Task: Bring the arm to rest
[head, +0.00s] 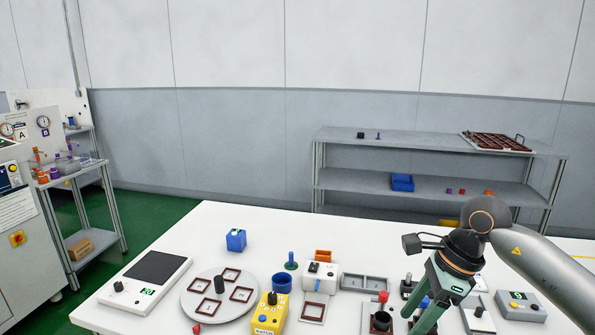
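My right arm reaches in from the right edge of the head view. Its gripper (412,322) points down and to the left over the front right of the white table (215,225). Its two green-grey fingers stand apart with a gap between them. A small blue thing (424,302) shows in that gap; it seems to lie beyond the fingers, but its contact with them is unclear. The fingertips hide part of the equipment below. My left arm and gripper are not in view.
Near the gripper are a black cup-like fixture (381,321), a grey tray (364,283) and a grey control box (521,306). Left of these stand a yellow box (270,316), a round turntable (191,300), a scale (150,274) and a blue cube (236,240). A shelf (420,143) stands behind.

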